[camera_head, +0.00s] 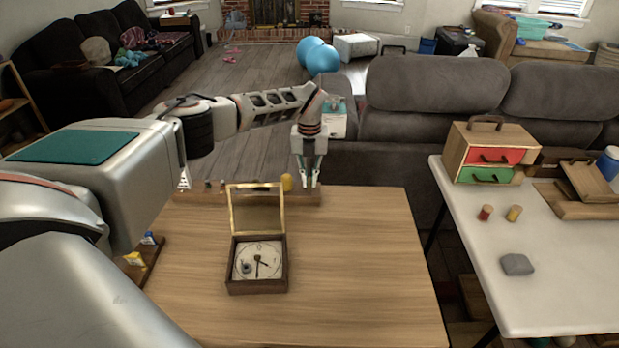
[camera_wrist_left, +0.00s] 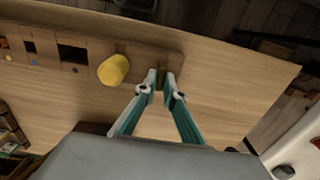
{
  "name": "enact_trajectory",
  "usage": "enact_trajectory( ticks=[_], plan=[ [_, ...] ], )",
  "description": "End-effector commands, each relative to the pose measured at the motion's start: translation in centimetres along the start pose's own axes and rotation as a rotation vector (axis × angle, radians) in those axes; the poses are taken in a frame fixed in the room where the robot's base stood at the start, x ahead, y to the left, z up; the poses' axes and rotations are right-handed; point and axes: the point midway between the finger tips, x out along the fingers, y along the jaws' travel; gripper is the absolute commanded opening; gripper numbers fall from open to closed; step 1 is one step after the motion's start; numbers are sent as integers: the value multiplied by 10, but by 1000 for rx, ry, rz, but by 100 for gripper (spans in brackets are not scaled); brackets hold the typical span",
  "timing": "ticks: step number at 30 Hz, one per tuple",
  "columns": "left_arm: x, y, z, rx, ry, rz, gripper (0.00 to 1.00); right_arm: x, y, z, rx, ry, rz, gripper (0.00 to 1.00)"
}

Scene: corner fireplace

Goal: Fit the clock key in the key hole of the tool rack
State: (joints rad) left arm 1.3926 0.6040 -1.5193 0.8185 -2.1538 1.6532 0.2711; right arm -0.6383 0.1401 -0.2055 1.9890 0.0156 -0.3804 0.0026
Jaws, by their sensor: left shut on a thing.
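My left gripper (camera_head: 310,185) points down at the right end of the wooden tool rack (camera_head: 212,198), along the table's far edge. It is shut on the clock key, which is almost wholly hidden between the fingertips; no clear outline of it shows. In the left wrist view the fingertips (camera_wrist_left: 160,80) are over the rack's right end (camera_wrist_left: 140,52), right of a yellow cylinder (camera_wrist_left: 113,69) standing in the rack. The key hole cannot be made out under the fingers, nor whether the key is in it. My right gripper is out of view.
An open wooden clock box (camera_head: 258,284) stands mid-table, its lid raised. Dark square openings (camera_wrist_left: 72,53) show in the rack left of the yellow cylinder. The wooden table (camera_head: 360,270) is bare on its right. A white table (camera_head: 560,290) with a small drawer chest (camera_head: 461,153) stands beyond a gap.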

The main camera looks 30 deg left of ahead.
Motion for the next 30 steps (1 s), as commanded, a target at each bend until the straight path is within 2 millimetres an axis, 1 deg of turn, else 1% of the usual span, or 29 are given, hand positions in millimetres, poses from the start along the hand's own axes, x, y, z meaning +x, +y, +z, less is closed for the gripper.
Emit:
enact_trajectory(
  ticks=[10,11,12,13,23,26,29,30],
  plan=[
    [5,0,0,0,0,0,0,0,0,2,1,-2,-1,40],
    [5,0,0,0,0,0,14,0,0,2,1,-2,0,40],
    [5,0,0,0,0,0,25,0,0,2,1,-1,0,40],
    [5,0,0,0,0,0,29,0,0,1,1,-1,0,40],
    [4,0,0,0,0,0,29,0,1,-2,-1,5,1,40],
    [-2,0,1,0,-2,-1,29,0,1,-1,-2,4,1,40],
    [-15,-1,1,1,-3,-2,29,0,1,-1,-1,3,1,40],
    [-22,0,1,1,-4,-2,29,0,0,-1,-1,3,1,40]
  ],
)
